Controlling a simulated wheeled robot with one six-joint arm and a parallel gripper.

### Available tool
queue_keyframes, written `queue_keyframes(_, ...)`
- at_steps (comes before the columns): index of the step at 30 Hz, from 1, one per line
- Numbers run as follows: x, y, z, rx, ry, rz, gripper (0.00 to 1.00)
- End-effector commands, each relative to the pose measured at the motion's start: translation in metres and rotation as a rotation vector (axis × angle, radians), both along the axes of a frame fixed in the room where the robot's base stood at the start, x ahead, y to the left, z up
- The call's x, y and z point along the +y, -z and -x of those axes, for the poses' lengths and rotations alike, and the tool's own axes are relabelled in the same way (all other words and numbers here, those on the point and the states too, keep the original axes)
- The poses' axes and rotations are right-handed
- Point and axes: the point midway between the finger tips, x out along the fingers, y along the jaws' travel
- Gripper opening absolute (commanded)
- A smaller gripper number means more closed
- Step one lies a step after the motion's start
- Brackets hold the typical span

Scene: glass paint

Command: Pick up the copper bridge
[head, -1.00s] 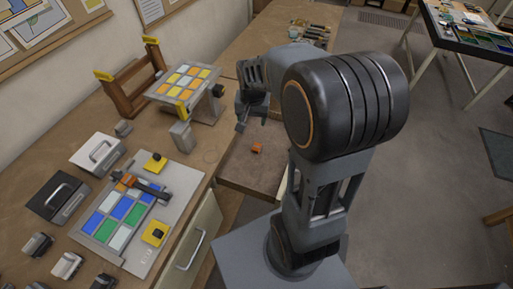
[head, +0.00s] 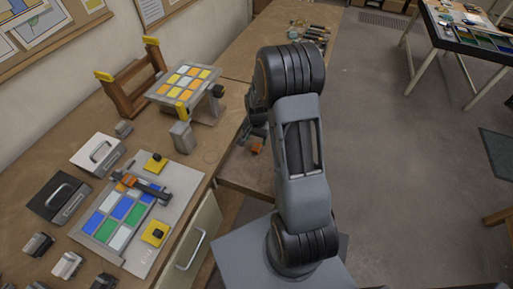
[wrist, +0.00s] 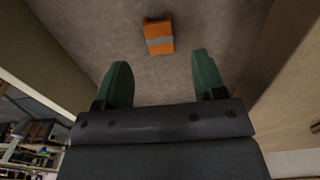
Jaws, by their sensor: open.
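The copper bridge (head: 257,149) appears as a small orange block on a low brown surface at the bench's edge. In the wrist view the copper bridge (wrist: 159,37) has a grey band across its middle and lies just beyond the fingertips, roughly centred between them. My gripper (wrist: 160,61) is open, with two green fingers apart and nothing between them. In the head view my gripper (head: 250,132) is close to the block, and my arm partly hides it.
The wrist view shows a raised side on the left (wrist: 60,55) and a wooden side on the right (wrist: 290,70). On the bench, a grey board (head: 165,215) holds coloured glass panes, and a tilted pane stand (head: 208,105) is behind it. Open floor lies to the right.

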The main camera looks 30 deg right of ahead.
Motion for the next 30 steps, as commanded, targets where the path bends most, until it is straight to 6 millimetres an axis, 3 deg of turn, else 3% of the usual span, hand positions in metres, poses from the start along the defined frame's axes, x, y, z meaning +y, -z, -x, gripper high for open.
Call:
queue_keyframes(12, 0.002, 0.045, 0.002, 0.004, 0.0, -0.001, 0.64)
queue_keyframes(23, 0.002, 0.053, 0.001, 0.0, -0.001, 0.0, 0.64)
queue_keyframes(30, 0.002, 0.053, 0.001, 0.0, -0.001, 0.0, 0.43)
